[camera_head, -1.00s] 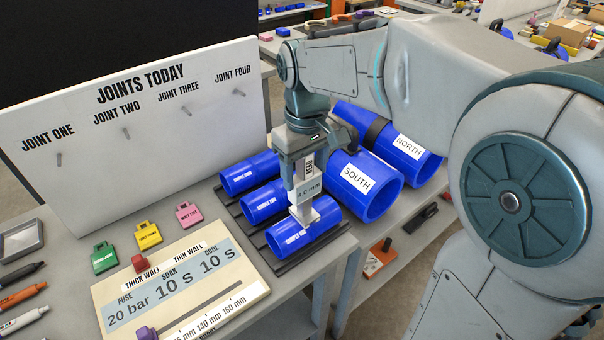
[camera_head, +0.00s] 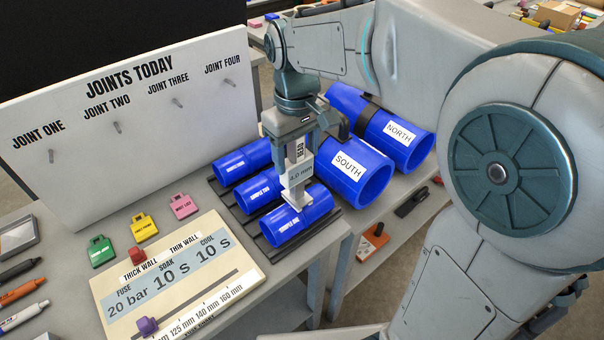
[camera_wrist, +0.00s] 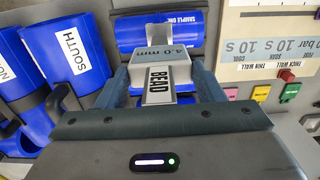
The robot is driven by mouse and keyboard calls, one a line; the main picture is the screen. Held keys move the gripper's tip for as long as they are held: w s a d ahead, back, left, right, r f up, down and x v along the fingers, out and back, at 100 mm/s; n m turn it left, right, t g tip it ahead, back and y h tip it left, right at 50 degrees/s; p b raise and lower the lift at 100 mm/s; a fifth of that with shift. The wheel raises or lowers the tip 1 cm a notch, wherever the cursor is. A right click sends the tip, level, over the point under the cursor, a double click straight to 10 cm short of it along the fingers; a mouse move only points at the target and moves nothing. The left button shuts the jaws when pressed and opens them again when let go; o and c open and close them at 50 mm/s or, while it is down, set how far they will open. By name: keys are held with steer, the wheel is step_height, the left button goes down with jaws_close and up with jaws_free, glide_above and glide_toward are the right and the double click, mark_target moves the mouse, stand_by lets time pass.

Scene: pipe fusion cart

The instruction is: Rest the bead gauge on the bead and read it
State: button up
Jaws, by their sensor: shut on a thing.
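My gripper (camera_head: 298,170) is shut on the bead gauge (camera_head: 297,178), a pale upright piece marked BEAD. In the wrist view, the gauge (camera_wrist: 163,70) shows 4.0 mm on its grey-blue face. The number is hard to read in the head view. The gauge's foot is at the top of the nearest blue pipe, sample one (camera_head: 284,229), which also shows in the wrist view (camera_wrist: 150,27). I cannot tell whether the foot touches the pipe. The bead itself is not clearly visible behind the gauge and fingers.
Two more blue sample pipes (camera_head: 259,194) lie behind on the dark rack. A settings board (camera_head: 240,262) and coloured tags (camera_head: 145,229) lie left. The JOINTS TODAY board (camera_head: 120,150) rises behind.

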steer(key=shift+r+p, duration=1.9)
steer(key=shift+r, duration=0.7)
